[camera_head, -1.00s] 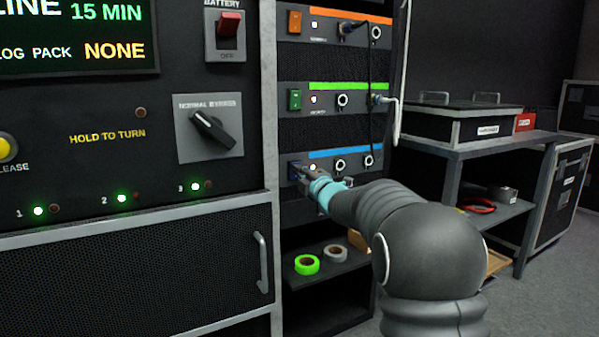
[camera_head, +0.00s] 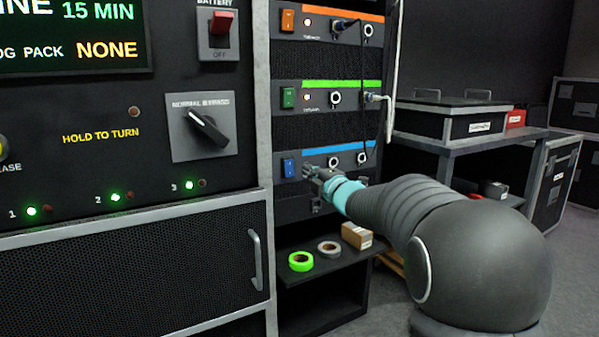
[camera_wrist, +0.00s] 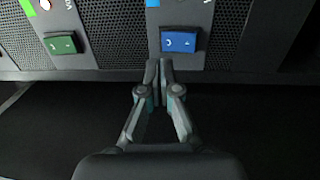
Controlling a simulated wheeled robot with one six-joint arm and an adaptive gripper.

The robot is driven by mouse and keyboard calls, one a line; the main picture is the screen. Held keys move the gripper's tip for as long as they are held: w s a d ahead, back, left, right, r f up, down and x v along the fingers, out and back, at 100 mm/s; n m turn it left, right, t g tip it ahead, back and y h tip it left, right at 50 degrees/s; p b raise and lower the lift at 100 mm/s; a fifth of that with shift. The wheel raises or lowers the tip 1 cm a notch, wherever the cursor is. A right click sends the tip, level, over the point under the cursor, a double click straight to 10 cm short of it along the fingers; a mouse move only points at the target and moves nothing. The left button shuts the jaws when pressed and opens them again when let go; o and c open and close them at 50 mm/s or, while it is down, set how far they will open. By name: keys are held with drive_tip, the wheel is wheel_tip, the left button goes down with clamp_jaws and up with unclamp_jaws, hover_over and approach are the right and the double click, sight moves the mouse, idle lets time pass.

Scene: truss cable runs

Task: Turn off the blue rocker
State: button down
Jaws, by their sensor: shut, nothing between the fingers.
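The blue rocker (camera_head: 289,168) sits at the left end of the blue-striped panel, the lowest of the rack's three panels. It also shows in the wrist view (camera_wrist: 179,41), just beyond and slightly right of my fingertips. My gripper (camera_head: 308,172) is shut and empty, in front of that panel and just right of the rocker in the head view. In the wrist view my gripper (camera_wrist: 158,66) has its fingertips together, with a small gap to the rocker apparent. My gripper and wrist hide part of the blue-striped panel, including its lamp.
An orange rocker (camera_head: 288,21) and a green rocker (camera_head: 289,97) sit on the panels above. Dark cables hang at the panels' right side. A shelf below holds green tape (camera_head: 301,261), grey tape (camera_head: 329,249) and a brown box (camera_head: 356,235).

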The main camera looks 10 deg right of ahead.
drive_tip(key=v, duration=0.6)
drive_tip(key=shift+a+r, duration=0.35)
drive_tip(key=shift+r, duration=0.3)
drive_tip(key=shift+s, duration=0.1)
